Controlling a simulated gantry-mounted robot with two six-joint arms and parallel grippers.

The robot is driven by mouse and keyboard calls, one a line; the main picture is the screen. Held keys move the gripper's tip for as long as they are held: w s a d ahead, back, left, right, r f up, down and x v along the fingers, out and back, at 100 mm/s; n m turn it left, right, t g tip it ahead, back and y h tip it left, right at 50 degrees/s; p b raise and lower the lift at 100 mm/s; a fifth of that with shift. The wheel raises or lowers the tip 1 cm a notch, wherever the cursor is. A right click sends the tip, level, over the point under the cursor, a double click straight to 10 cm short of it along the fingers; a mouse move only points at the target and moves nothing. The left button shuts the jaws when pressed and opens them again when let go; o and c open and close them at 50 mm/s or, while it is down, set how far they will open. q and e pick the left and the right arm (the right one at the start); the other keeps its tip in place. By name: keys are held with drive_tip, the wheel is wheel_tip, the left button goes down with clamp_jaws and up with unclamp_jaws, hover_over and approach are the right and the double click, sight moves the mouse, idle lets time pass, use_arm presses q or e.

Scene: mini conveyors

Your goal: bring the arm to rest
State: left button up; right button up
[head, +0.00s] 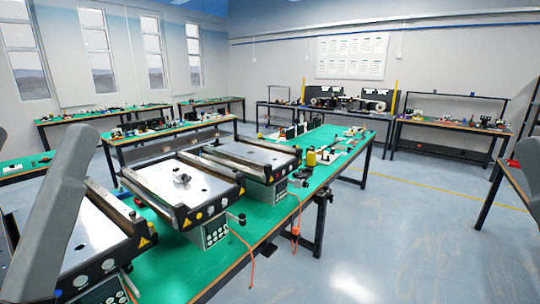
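A grey link of my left arm (62,210) rises at the left edge of the head view, in front of the nearest mini conveyor. A grey part of my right arm (530,165) shows at the right edge. Neither gripper is in the picture, so I cannot see their fingers or whether they hold anything. Three mini conveyors stand in a row on the green bench: the near one (98,232), the middle one (160,175) and the far one (250,153). A small metallic piece (181,178) sits on the middle conveyor's plate.
The green bench (225,262) runs from front left towards the back. A yellow bottle (311,158) and small parts stand past the far conveyor. Orange cables (296,232) hang at its edge. Other benches (440,128) line the walls. The floor (400,240) at right is clear.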

wheel_tip(320, 180, up, 38)
drive_tip(key=p, duration=3.8)
